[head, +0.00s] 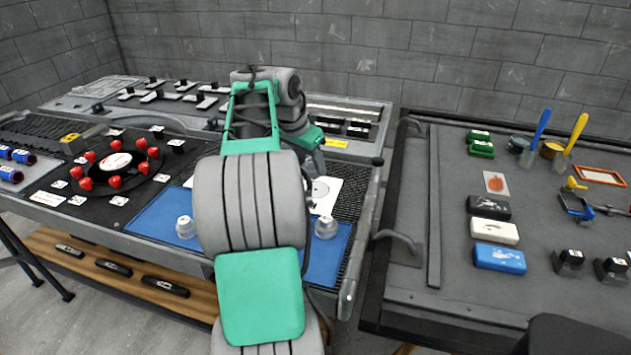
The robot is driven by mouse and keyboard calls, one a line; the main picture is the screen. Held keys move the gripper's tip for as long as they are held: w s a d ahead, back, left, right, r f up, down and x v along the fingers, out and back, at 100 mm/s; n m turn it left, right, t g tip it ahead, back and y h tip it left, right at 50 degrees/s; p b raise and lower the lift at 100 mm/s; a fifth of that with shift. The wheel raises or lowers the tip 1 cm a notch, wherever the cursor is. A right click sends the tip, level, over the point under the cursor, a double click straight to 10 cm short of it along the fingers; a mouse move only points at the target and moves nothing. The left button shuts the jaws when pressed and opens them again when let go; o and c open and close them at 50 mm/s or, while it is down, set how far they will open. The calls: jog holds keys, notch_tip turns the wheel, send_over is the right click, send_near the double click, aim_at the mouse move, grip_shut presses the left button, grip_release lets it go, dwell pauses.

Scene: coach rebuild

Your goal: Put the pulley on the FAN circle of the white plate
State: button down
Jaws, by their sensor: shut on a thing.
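The white plate (331,187) lies on the blue mat, to the right of my arm. Part of a printed circle shows on it, but my arm hides its left part and I cannot read the FAN label. My gripper (318,170) is just above the far side of the plate, pointing down. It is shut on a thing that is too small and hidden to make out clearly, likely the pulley. I see no other pulley that I can be sure of. I cannot tell whether the held thing touches the plate.
The blue mat (155,222) holds two clear-white knobbed pieces, one left (186,227) and one right (326,227) of my arm. A dark disc with red knobs (116,163) is at left. The right-hand bench (456,290) carries blocks, brushes and tools. A raised handle (398,240) stands at its left edge.

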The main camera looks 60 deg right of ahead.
send_near(319, 187)
jog(key=shift+s+d+f, duration=0.35)
jog(key=shift+d+f, duration=0.35)
jog(key=shift+d, duration=0.1)
jog(key=shift+w+d+f+b, duration=0.15)
jog(key=shift+f+b, duration=0.1)
jog(key=shift+f, duration=0.7)
jog(key=shift+s+d+f+b, duration=0.1)
jog(key=shift+d+f+b, duration=0.1)
jog(key=shift+f, duration=0.75)
jog(key=shift+f, duration=0.2)
jog(key=c, duration=0.7)
grip_release()
jog(key=shift+a, duration=0.1)
